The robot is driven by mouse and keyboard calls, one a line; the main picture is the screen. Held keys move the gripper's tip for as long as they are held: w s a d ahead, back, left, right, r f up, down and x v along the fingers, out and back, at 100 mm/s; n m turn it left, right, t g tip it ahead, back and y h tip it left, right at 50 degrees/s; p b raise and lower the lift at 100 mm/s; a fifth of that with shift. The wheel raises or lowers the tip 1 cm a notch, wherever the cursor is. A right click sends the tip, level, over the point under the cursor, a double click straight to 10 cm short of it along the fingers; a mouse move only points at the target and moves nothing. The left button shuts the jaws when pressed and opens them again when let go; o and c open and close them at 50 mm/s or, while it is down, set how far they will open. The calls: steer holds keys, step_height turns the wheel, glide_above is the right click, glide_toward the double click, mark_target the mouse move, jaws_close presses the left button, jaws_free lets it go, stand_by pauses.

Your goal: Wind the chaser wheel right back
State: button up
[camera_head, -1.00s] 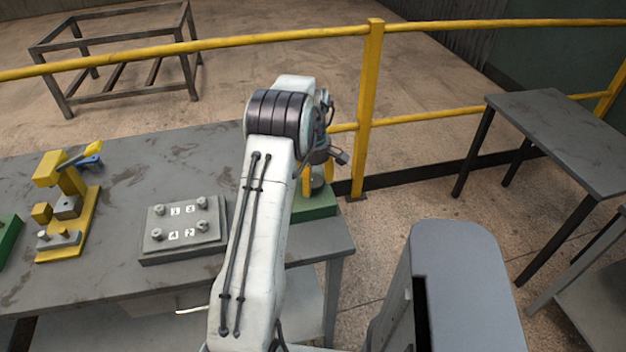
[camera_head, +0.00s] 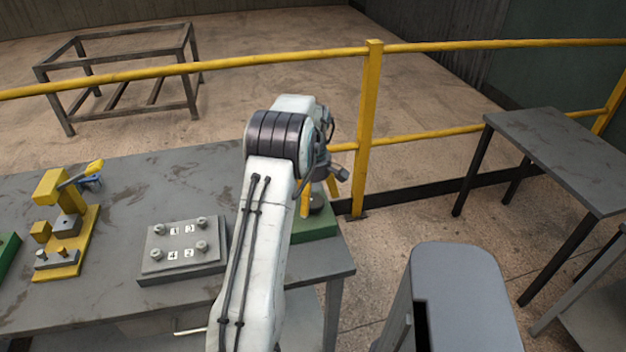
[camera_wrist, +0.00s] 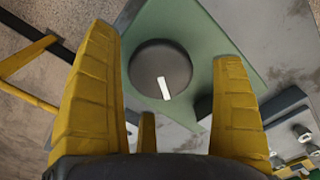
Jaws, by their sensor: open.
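The chaser wheel looks to be the dark round knob (camera_wrist: 160,72) with a white bar mark, on a green base (camera_wrist: 205,45) in the wrist view. The mark runs from near the knob's middle to its lower edge. In the head view the knob (camera_head: 317,206) shows small at the table's right end, on the green base (camera_head: 318,226), partly hidden by my arm. My gripper (camera_wrist: 168,48) is open, its yellow fingers on either side of the knob in the picture. I see gaps between fingers and knob; its height above the knob cannot be told.
A grey block (camera_head: 182,262) with several numbered studs sits left of my arm. A yellow fixture (camera_head: 68,225) with a blue-and-yellow lever stands farther left. A yellow railing (camera_head: 367,130) runs behind the table. A second grey table (camera_head: 560,150) stands at right.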

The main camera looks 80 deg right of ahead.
mark_target(313, 200)
step_height(313, 200, up, 11)
stand_by(0.5)
